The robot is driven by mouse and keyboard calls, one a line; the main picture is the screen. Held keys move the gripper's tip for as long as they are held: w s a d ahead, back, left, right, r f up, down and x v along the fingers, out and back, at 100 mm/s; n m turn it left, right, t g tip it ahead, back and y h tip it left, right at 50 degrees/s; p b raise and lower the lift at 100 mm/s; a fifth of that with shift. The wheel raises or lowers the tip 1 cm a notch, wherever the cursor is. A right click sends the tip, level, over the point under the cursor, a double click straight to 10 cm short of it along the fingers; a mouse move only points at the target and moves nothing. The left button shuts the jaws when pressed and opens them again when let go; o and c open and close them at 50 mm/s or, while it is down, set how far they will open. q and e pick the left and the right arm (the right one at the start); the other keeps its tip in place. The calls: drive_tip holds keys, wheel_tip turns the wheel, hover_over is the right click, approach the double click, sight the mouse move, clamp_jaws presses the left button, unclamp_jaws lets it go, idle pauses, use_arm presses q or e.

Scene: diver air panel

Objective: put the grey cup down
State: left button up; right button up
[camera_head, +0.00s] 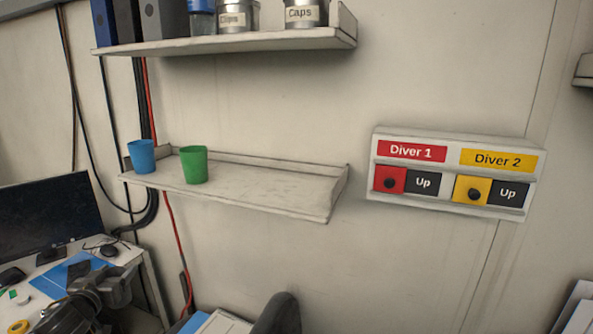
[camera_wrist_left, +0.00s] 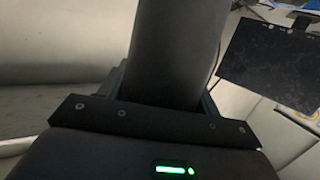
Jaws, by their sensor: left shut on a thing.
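My left gripper (camera_head: 112,288) is low at the left in the head view, above the desk. In the left wrist view the gripper (camera_wrist_left: 164,98) is shut on a dark grey cylinder, the grey cup (camera_wrist_left: 175,45), which runs up out of the frame. Its rim and base are not clear there. In the head view the cup is hard to tell from the dark gripper. My right gripper is not in view.
A wall shelf (camera_head: 265,190) holds a blue cup (camera_head: 142,156) and a green cup (camera_head: 194,164) at its left; its right part is bare. A diver panel (camera_head: 455,172) is at right. A monitor (camera_head: 45,218) stands on the cluttered desk (camera_head: 130,258).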

use_arm(q)
drive_tip(key=s+d+f+m+g+h, duration=0.1)
drive_tip(key=s+d+f+m+h, duration=0.25)
drive_tip(key=f+h, duration=0.3)
drive_tip(key=s+d+f+m+g+h, duration=0.1)
drive_tip(key=s+d+f+m+h, duration=0.15)
drive_tip(key=f+m+h, duration=0.4)
drive_tip(key=s+d+r+b, duration=0.1)
drive_tip(key=s+d+r, duration=0.2)
drive_tip(key=d, duration=0.5)
drive_tip(key=s+d+r+n+y+b, duration=0.1)
drive_tip(key=s+d+r, duration=0.1)
drive_tip(key=d, duration=0.6)
drive_tip(key=s+d+r+n+y+b, duration=0.1)
drive_tip(key=s+d+r, duration=0.2)
drive_tip(key=d, duration=0.5)
drive_tip(key=shift+s+r, duration=0.3)
drive_tip(key=shift+s, duration=0.6)
